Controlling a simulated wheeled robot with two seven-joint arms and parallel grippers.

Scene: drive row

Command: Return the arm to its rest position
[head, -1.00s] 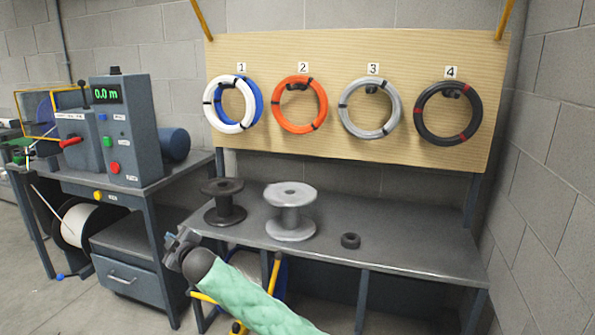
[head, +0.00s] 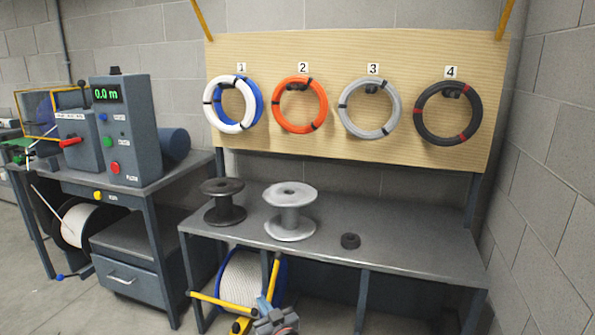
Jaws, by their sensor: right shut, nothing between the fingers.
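My right gripper (head: 268,312) shows at the bottom edge of the head view, small and partly cut off by the frame. It is shut and holds nothing. It is low in front of the workbench (head: 400,253), below the height of its top and apart from the things on it. The rest of my right arm is out of view. My left gripper is not in view.
On the bench stand a dark spool (head: 224,203), a grey spool (head: 290,212) and a black tape roll (head: 350,241). A yellow-framed reel (head: 243,275) is beneath. Coils hang on the pegboard (head: 350,55). A control box (head: 128,135) stands left.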

